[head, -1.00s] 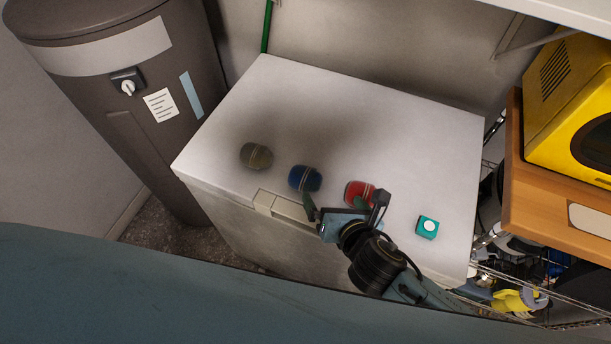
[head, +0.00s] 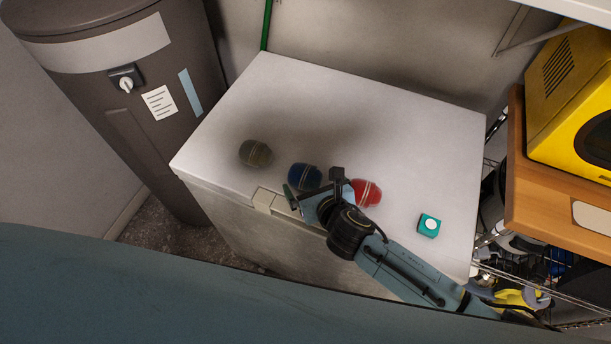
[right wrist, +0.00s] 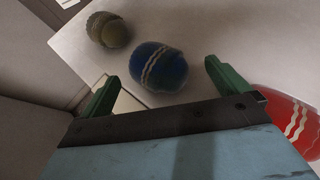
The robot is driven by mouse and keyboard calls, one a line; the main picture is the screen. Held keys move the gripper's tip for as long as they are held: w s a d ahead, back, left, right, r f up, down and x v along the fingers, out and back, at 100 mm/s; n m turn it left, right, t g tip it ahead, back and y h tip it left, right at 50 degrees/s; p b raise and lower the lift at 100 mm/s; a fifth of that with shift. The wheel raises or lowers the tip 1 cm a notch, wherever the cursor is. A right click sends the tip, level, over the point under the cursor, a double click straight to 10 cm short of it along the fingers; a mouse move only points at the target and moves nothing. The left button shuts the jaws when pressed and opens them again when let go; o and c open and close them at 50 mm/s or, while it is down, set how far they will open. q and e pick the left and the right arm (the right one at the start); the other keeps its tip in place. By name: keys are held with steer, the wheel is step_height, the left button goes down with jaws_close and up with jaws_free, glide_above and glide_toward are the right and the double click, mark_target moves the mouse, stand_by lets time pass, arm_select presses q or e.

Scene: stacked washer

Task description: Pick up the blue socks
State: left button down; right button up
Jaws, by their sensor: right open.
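The blue socks (head: 304,176) are a rolled bundle with pale stripes on the white chest top (head: 400,130), between an olive bundle and a red one. My right gripper (head: 312,186) is open and empty, close to the near side of the blue socks. In the right wrist view the blue socks (right wrist: 158,67) lie just beyond and between the two green fingertips (right wrist: 164,72), with no visible grip on them. My left gripper is not in view.
An olive sock bundle (head: 255,153) lies to the left. A red sock bundle (head: 367,192) lies close beside my right gripper. A teal box (head: 429,226) sits farther right. A brown cylindrical tank (head: 130,90) stands left, and a wooden shelf (head: 545,205) with a yellow appliance (head: 570,90) stands right.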

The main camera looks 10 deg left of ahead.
mark_target(305, 176)
steer(key=shift+b+x, duration=0.55)
steer(key=shift+x, duration=1.85)
steer(key=shift+s+a, duration=0.1)
steer(key=shift+s, duration=0.05)
steer(key=c, duration=0.7)
